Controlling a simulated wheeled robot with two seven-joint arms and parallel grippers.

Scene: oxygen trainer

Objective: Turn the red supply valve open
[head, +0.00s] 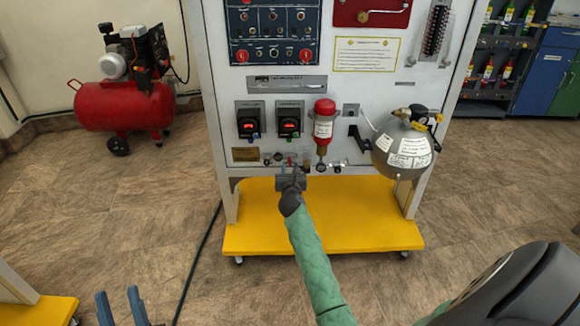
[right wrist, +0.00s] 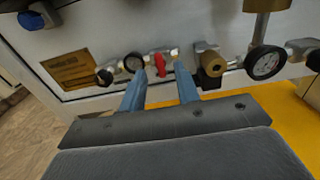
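The red supply valve shows as a small red lever (right wrist: 159,62) on a pipe low on the panel in the right wrist view. In the head view the lever is tiny and mostly hidden behind my gripper. My right gripper (right wrist: 161,78) is open, its two blue fingers pointing at the panel. The red lever appears between the fingertips and slightly beyond them; I cannot tell whether they touch. In the head view my right gripper (head: 290,175) is at the panel's bottom edge. My left gripper (head: 119,297) is open and empty at the bottom left, far from the panel.
Close to the lever are a round gauge (right wrist: 133,62) on its left and a brass fitting (right wrist: 210,65) on its right. A larger gauge (right wrist: 263,62) is further right. The panel's yellow base (head: 355,235) juts out below. A red compressor (head: 120,105) stands left.

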